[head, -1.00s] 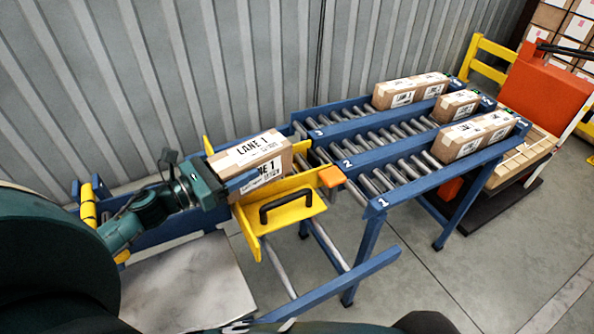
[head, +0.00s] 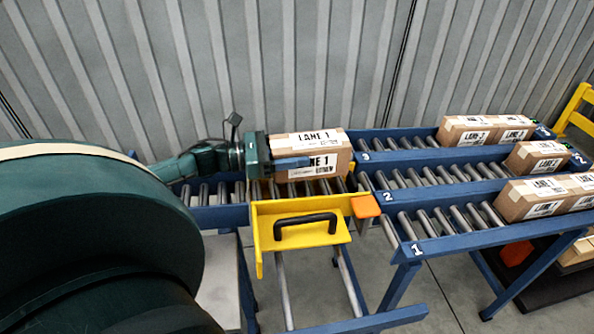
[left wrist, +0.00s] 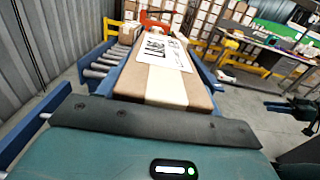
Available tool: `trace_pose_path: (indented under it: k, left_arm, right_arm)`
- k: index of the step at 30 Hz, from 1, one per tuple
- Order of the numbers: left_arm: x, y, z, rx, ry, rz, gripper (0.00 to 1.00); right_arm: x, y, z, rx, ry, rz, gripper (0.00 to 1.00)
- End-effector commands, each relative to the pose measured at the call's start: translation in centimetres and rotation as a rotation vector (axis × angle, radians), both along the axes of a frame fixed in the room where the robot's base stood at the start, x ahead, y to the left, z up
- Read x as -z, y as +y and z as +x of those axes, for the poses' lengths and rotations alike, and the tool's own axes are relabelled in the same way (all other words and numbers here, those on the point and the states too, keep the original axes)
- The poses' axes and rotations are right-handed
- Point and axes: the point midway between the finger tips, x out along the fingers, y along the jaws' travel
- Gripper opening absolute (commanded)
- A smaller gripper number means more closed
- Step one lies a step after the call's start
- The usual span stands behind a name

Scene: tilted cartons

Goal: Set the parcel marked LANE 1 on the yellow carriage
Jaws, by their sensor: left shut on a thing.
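The parcel marked LANE 1 (head: 338,160) is a brown carton with white labels on its top and side. My left gripper (head: 290,163) is shut on it from its left end. In the left wrist view the parcel (left wrist: 150,86) stretches ahead of the gripper, label up. The yellow carriage (head: 335,234) has a black handle on its front plate and an orange block at its right corner. The parcel is over the carriage's rollers, behind the front plate. I cannot tell whether its underside touches them.
Three blue roller lanes numbered 1 (head: 440,242), 2 (head: 420,198) and 3 (head: 395,156) run right from the carriage, with cartons at their far ends. The nearer rollers are clear. A corrugated wall (head: 330,60) stands close behind.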

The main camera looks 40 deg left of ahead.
Motion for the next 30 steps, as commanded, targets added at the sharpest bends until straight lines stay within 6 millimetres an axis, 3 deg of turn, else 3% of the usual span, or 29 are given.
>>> trace_pose_path:
  k: [12,30]
  left_arm:
    - [4.2,0.0,0.1,0.000,-0.004,-0.003,0.32]
    - [5.5,0.0,0.0,0.000,-0.003,-0.002,0.32]
  right_arm:
    - [0.1,-0.3,-0.3,0.009,-0.019,-0.001,0.36]
    - [0.0,-0.8,-0.1,0.019,-0.054,-0.008,0.36]
